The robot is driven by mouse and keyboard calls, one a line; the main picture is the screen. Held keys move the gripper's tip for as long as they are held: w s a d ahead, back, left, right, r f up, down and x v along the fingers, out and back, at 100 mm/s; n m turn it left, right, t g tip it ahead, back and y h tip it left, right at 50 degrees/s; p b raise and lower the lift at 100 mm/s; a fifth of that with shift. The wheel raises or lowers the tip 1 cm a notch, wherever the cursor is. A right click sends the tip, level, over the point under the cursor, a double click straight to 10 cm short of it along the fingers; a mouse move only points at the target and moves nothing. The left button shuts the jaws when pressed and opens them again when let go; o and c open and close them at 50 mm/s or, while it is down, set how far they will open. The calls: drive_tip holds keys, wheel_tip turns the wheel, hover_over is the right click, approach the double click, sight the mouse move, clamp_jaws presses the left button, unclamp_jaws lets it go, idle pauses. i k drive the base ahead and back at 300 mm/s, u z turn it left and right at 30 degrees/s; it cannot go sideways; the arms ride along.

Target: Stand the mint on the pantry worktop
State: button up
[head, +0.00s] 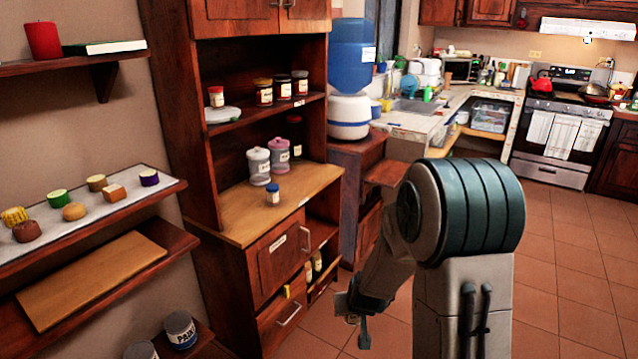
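The pantry worktop (237,224) is the light wood counter of the tall dark cabinet, left of centre in the head view. I cannot tell which thing is the mint, because the labels are too small to read. My gripper (357,322) hangs low over the floor, right of the cabinet's base and well below the worktop. Its fingers are small and partly hidden, and I see nothing clearly held.
Several labelled jars (264,92) stand on the cabinet's upper shelf. Small bottles (317,264) stand in an open lower compartment. Wall shelves (110,215) with food-like pieces jut out at left. A water dispenser (350,80) stands behind the cabinet. The tiled floor (570,260) is clear at right.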

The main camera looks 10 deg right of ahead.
sight(299, 186)
drive_tip(key=z, duration=0.7)
drive_tip(key=i, duration=1.55)
drive_tip(key=u, duration=1.2)
drive_tip(key=i, duration=1.25)
drive_tip(key=u, duration=0.05)
